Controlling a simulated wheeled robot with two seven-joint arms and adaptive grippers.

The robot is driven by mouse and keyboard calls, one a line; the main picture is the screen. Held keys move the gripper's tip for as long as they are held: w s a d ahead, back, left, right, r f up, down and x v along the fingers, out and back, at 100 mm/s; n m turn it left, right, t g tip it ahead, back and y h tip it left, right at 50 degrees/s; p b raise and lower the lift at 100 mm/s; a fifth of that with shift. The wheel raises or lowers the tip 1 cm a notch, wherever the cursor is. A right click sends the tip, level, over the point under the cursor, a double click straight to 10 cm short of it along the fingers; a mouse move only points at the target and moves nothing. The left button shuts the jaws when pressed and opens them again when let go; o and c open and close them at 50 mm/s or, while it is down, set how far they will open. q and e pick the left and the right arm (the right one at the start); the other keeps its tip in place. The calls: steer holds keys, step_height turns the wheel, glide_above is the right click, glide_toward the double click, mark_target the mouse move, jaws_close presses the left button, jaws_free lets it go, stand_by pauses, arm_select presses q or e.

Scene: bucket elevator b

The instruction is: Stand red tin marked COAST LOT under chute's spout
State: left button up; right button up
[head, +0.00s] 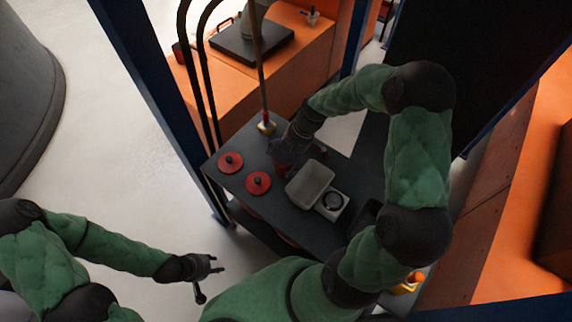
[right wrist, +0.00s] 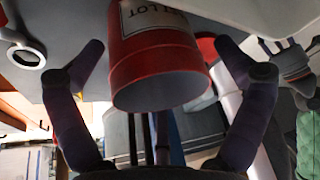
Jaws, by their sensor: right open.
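A red tin (right wrist: 158,62) with a white label fills the middle of the right wrist view; the label's visible end reads "LOT", the rest is cut off. My right gripper (right wrist: 160,48) is open, with one finger on each side of the tin and visible gaps between. In the head view my right gripper (head: 288,152) is over the dark bench (head: 285,222), and it mostly hides the tin. My left gripper (head: 212,267) is open and empty, low over the floor left of the bench. I cannot make out the chute's spout with certainty.
Two red round tins with dark knobs (head: 230,162) (head: 257,182) stand left on the bench. A grey scoop-like tray (head: 310,182) and a small white box with a ring (head: 332,203) are to the right. Blue posts (head: 150,90) frame the bench.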

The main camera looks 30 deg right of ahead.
steer(key=c, duration=1.1)
step_height(320, 180, up, 28)
steer(key=p, duration=0.9)
steer(key=shift+c, duration=0.2)
steer(key=shift+w+a+f+m+t+h, duration=0.95)
steer(key=shift+w+a+f+m, duration=0.9)
steer(key=shift+f+m, duration=1.75)
steer(key=shift+w+a+f+m+t+h, duration=0.75)
steer(key=shift+w+a+f+m+h, duration=0.5)
steer(key=shift+a+f+m, duration=1.65)
steer(key=s+d+f+m, duration=0.1)
steer(key=s+f+m, duration=0.1)
steer(key=f, duration=0.3)
steer(key=shift+s+d, duration=0.15)
steer(key=shift+s, duration=0.75)
steer(key=shift+f, duration=0.1)
